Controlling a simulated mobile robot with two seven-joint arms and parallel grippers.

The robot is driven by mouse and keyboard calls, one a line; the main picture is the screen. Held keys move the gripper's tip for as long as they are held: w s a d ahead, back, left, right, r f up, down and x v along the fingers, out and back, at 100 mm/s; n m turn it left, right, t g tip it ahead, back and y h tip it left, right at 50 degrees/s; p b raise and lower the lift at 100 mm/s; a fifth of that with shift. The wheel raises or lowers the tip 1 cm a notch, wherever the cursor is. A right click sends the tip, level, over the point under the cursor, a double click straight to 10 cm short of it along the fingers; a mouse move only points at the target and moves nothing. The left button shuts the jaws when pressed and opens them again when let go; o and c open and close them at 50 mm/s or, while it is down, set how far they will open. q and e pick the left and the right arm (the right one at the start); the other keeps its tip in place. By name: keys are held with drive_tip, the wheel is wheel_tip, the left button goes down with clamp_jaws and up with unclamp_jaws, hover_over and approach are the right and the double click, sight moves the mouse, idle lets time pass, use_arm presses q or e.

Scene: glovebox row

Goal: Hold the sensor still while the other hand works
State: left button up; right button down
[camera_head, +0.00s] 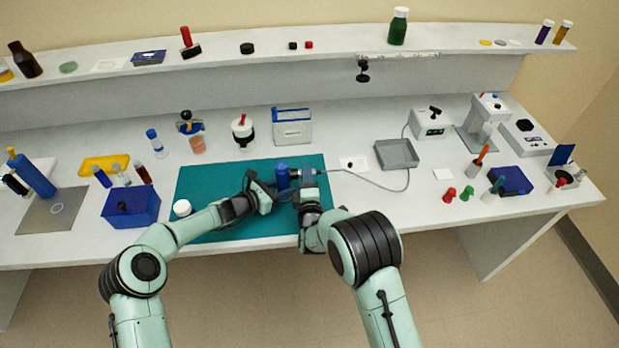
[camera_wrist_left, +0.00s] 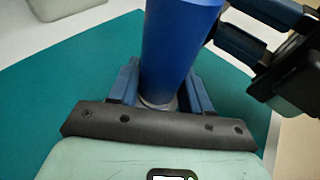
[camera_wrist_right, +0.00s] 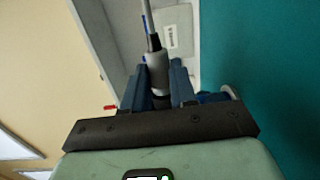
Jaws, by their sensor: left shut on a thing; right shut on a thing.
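The sensor, a blue cylinder (camera_head: 282,176), stands roughly upright over the teal mat (camera_head: 210,188). My left gripper (camera_head: 268,188) is shut on it; in the left wrist view the blue body (camera_wrist_left: 178,45) rises between the fingers. My right gripper (camera_head: 308,187) is shut on a grey cable plug (camera_wrist_right: 157,70), close to the right of the sensor. The cable (camera_head: 350,175) leaves the plug to the right. In the right wrist view, part of a blue piece with a metal rim shows beside the fingers. Whether plug and sensor touch is hidden.
A blue bin (camera_head: 130,207) and white cap (camera_head: 182,208) stand left.

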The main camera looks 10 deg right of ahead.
drive_tip(key=shift+a, duration=0.3)
drive_tip(key=c, duration=0.8)
unclamp_jaws()
drive_tip(key=shift+d, duration=0.1)
drive_tip(key=s, duration=1.2)
drive_tip(key=shift+a+r, duration=0.25)
drive_tip(key=shift+a, duration=0.05)
